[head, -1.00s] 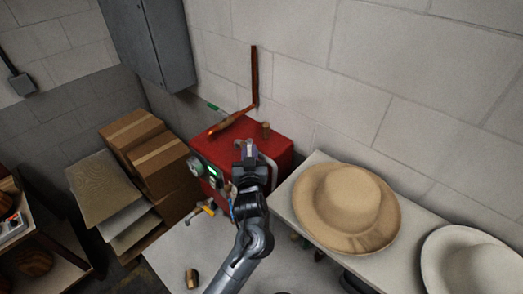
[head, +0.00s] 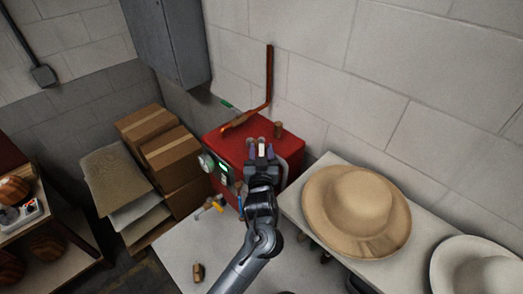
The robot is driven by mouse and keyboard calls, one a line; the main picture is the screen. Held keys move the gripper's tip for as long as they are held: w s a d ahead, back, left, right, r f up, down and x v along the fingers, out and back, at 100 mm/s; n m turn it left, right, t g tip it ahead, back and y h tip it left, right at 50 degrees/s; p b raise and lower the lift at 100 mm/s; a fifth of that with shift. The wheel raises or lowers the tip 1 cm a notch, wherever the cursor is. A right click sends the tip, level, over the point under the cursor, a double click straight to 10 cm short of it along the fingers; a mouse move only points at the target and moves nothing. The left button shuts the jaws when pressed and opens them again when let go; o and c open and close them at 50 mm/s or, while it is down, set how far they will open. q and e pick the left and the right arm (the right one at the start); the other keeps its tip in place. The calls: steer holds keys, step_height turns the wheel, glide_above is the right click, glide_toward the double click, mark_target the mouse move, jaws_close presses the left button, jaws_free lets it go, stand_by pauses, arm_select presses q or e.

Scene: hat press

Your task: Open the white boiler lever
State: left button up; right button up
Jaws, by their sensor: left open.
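The red boiler (head: 237,130) stands against the wall at the back of the table. A round gauge and a lit green display show on its front. My left gripper (head: 262,150) is in front of the boiler's right part, with its two fingers apart. A small white piece (head: 262,147) shows between the fingertips; it may be the white lever. I cannot tell whether the fingers touch it. The gripper and wrist hide part of the boiler's front. My right gripper is out of view.
A yellow-handled valve (head: 208,206) sits low at the boiler's front left. A copper pipe (head: 268,80) rises behind it, near a green handle (head: 229,105). A tan hat (head: 358,205) and a white hat (head: 475,268) lie at right. Cardboard boxes (head: 168,155) stand at left.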

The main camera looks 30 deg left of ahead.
arm_select(q)
steer(key=p+v, duration=0.5)
steer(key=v, duration=0.5)
steer(key=shift+s, duration=0.2)
steer(key=shift+d, duration=0.15)
